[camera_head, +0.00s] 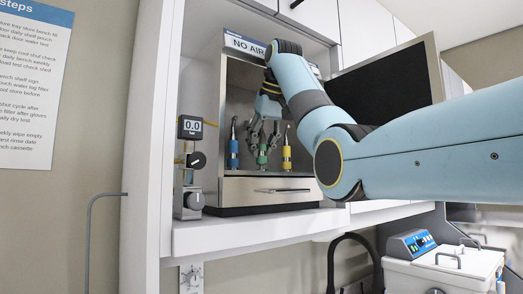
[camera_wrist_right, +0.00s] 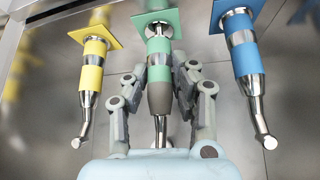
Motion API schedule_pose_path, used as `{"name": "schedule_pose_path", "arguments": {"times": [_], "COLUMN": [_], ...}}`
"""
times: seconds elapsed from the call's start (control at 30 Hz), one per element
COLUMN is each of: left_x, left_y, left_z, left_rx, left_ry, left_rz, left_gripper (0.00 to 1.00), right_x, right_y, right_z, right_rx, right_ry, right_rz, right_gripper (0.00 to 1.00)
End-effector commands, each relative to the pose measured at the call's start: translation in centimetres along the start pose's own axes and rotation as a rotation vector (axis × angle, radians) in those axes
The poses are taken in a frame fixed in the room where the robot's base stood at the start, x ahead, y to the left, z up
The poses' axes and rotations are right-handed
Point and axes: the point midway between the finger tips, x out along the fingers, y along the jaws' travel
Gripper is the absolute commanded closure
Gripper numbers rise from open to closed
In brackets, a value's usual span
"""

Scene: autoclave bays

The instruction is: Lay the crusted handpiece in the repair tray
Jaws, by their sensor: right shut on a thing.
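Three handpieces stand in a row in the steel bay. The green-banded handpiece (camera_head: 262,158) is in the middle; in the right wrist view its body (camera_wrist_right: 159,98) has a dull grey-brown section, unlike the shiny others. My right gripper (camera_head: 264,133) is shut on this green handpiece, its fingers on both sides in the right wrist view (camera_wrist_right: 160,76). The blue-banded handpiece (camera_head: 233,148) and yellow-banded handpiece (camera_head: 287,152) stand free on either side. I cannot tell whether the held one still touches its seat. I see no repair tray. My left gripper is not in view.
A "NO AIR" sign (camera_head: 243,44) is above the bay opening. A gauge reading 0.0 (camera_head: 190,127) stands left of it. A drawer (camera_head: 265,190) lies below. A dark panel (camera_head: 390,82) is at right, and a white unit (camera_head: 440,268) lower right.

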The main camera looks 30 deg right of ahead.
Motion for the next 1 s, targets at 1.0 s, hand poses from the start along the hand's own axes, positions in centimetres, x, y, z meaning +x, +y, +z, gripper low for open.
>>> {"name": "schedule_pose_path", "arguments": {"times": [1.0], "left_x": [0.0], "left_y": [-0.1], "left_z": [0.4], "left_rx": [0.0], "left_ry": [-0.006], "left_rz": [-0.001], "left_gripper": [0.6], "right_x": [-2.5], "right_y": [0.0], "right_z": [-1.6], "right_rx": [0.0], "right_ry": [0.001], "right_rz": [0.0], "right_gripper": [1.0]}}
